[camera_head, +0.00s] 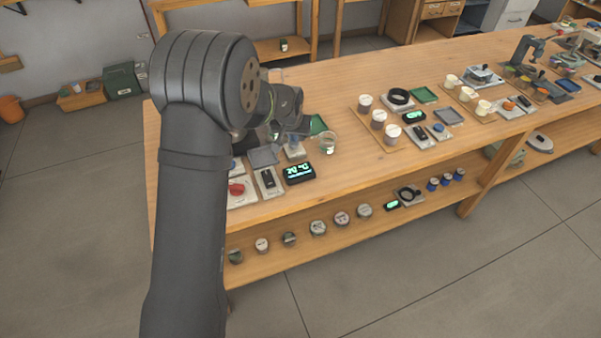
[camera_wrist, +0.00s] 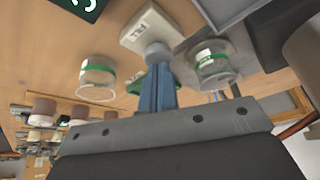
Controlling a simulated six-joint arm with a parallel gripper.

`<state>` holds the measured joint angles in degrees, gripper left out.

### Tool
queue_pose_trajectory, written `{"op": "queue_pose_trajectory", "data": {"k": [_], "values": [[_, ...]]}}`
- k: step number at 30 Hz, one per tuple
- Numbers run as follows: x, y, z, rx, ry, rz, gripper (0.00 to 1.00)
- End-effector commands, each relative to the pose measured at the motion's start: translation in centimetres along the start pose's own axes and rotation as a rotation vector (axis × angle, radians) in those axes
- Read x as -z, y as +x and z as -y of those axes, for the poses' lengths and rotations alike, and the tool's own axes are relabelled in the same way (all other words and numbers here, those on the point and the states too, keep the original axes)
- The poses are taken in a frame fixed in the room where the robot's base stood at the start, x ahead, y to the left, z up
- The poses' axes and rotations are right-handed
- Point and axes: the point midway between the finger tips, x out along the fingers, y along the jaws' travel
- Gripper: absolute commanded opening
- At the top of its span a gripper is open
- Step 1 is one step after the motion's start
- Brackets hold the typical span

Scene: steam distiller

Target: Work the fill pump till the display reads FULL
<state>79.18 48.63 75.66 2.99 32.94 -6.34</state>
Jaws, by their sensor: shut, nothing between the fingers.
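The fill pump is a pale block marked FILL (camera_wrist: 149,27) with a round grey knob (camera_wrist: 157,50), in the upper middle of the wrist view. My gripper (camera_wrist: 158,70) has its blue fingers shut together and empty. Their tips are right at the knob; I cannot tell whether they touch it. In the head view the pump (camera_head: 294,152) is partly hidden below my gripper. The black display (camera_head: 300,172) shows green characters too small to read surely. Only a corner of the display (camera_wrist: 82,6) shows in the wrist view.
A clear glass beaker (camera_head: 329,146) stands just right of the pump. A glass vessel with a green band (camera_wrist: 213,65) stands close on the other side. A red knob (camera_head: 236,188), a black switch (camera_head: 267,181) and a grey plate (camera_head: 263,156) crowd the left. Bare table lies right of the beaker.

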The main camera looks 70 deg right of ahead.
Motion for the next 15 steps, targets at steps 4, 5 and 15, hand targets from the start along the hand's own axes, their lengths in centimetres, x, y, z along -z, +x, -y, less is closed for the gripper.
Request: {"op": "queue_pose_trajectory", "data": {"k": [4, 5, 15], "values": [[-0.24, 0.57, 0.00, 0.000, 0.000, 0.000, 0.00], [-0.28, 0.68, 0.00, 0.000, 0.000, -0.001, 0.00], [-0.44, 1.01, 0.00, 0.000, 0.000, 0.000, 0.00]]}}
